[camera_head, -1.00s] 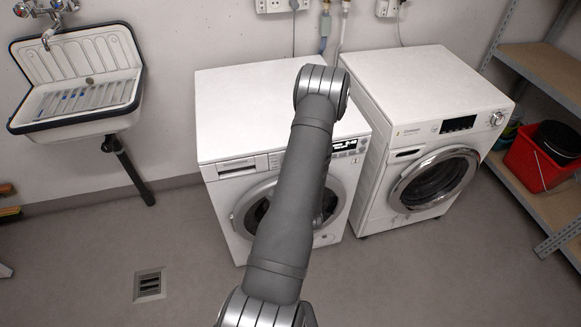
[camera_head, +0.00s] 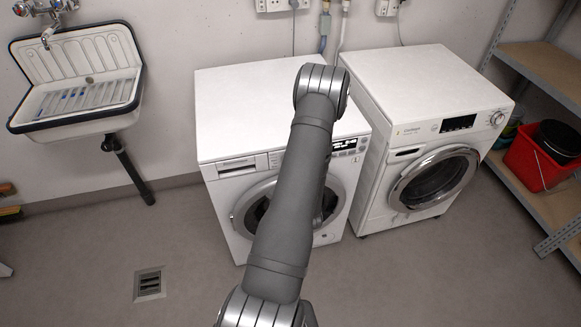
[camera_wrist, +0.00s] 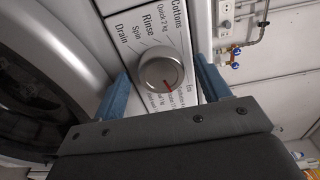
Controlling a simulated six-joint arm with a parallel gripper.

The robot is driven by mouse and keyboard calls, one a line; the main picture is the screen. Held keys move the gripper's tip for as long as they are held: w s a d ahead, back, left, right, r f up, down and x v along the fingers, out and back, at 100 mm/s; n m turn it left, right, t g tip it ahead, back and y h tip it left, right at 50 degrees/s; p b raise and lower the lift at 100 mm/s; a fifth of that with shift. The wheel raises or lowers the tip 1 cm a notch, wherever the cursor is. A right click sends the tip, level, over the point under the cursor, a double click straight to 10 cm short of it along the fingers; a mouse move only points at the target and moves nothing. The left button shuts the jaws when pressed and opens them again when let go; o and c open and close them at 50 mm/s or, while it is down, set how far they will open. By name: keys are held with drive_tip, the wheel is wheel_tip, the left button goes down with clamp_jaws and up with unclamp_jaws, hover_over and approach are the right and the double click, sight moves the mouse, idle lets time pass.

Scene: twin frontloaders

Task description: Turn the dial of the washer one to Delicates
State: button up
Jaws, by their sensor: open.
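A round silver dial (camera_wrist: 161,73) shows in the wrist view on a white panel (camera_wrist: 148,22) printed with Cottons, Quick 2 kg, Rinse, Spin and Drain. Its red mark points down and slightly right, towards small labels that I cannot read clearly; Delicates is not legible. My gripper (camera_wrist: 162,70) is open, with one blue finger on each side of the dial and visible gaps between. In the head view, my arm crosses the front of the left white machine (camera_head: 250,100) and hides part of its panel, its dial and my gripper. Which machine is washer one is not marked.
A second white machine (camera_head: 425,85) stands close on the right, with its own knob (camera_head: 497,118). A sink (camera_head: 85,85) hangs at left. A shelf (camera_head: 540,70) with a red bucket (camera_head: 538,162) stands at right. The dark round door (camera_wrist: 35,85) fills the wrist view's left.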

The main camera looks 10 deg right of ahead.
drive_tip(key=shift+s, duration=0.1)
drive_tip(key=s, duration=1.7)
drive_tip(key=w, duration=1.7)
drive_tip(key=shift+w, duration=0.15)
